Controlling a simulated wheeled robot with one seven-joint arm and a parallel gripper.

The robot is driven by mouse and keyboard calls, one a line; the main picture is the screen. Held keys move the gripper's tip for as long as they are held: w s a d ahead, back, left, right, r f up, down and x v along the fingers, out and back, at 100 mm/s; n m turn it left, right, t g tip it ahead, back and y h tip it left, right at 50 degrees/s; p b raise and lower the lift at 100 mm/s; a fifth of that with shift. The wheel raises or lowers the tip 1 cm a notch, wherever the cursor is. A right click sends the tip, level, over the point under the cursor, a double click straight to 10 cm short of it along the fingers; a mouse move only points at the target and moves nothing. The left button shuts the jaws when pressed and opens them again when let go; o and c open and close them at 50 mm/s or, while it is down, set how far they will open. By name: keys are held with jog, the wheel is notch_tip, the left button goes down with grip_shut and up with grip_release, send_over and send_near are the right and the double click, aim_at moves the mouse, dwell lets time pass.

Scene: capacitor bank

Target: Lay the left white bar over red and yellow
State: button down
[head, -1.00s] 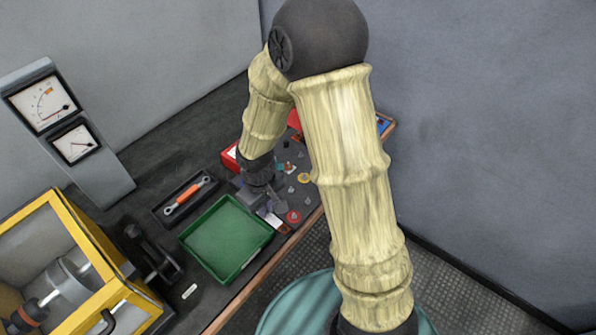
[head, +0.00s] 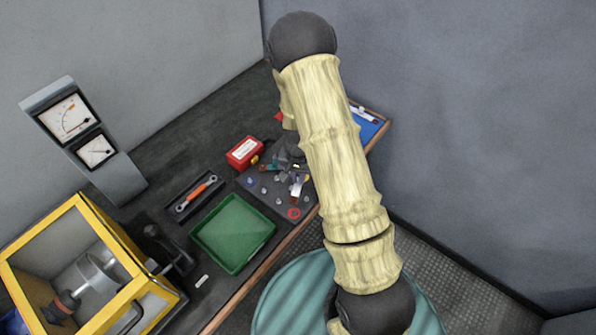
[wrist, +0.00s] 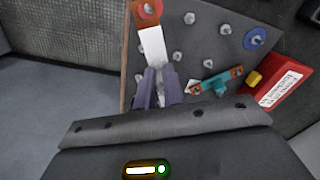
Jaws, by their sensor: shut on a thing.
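The white bar (wrist: 152,45) has copper-coloured ends. My gripper (wrist: 158,80) is shut on it, at the end nearer my wrist. In the wrist view its far end lies at the red ring (wrist: 149,9); I cannot tell whether it touches or hovers above. In the head view the bar (head: 296,188) points from my gripper towards the red ring (head: 293,213), over the dark terminal board (head: 270,203). The yellow ring is not visible now, and my gripper and arm cover that part of the board.
A teal bar with copper ends (wrist: 220,82) lies on the board, near a blue ring (wrist: 254,39). A red box (head: 245,152) stands behind the board. Several bare studs stand around the bar.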

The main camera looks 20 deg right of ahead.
aim_at(299, 188)
jog(key=shift+f, duration=0.25)
jog(key=shift+f+b, duration=2.3)
jog(key=shift+f, duration=0.35)
jog(key=shift+s+f, duration=0.1)
jog(key=shift+f, duration=0.15)
jog(key=shift+f+b, duration=0.55)
jog(key=shift+f, duration=0.1)
jog(key=c, duration=1.4)
grip_release()
jog(key=shift+c, duration=0.2)
jog(key=shift+r, duration=0.15)
notch_tip(299, 188, up, 17)
jog(key=shift+a+r, duration=0.1)
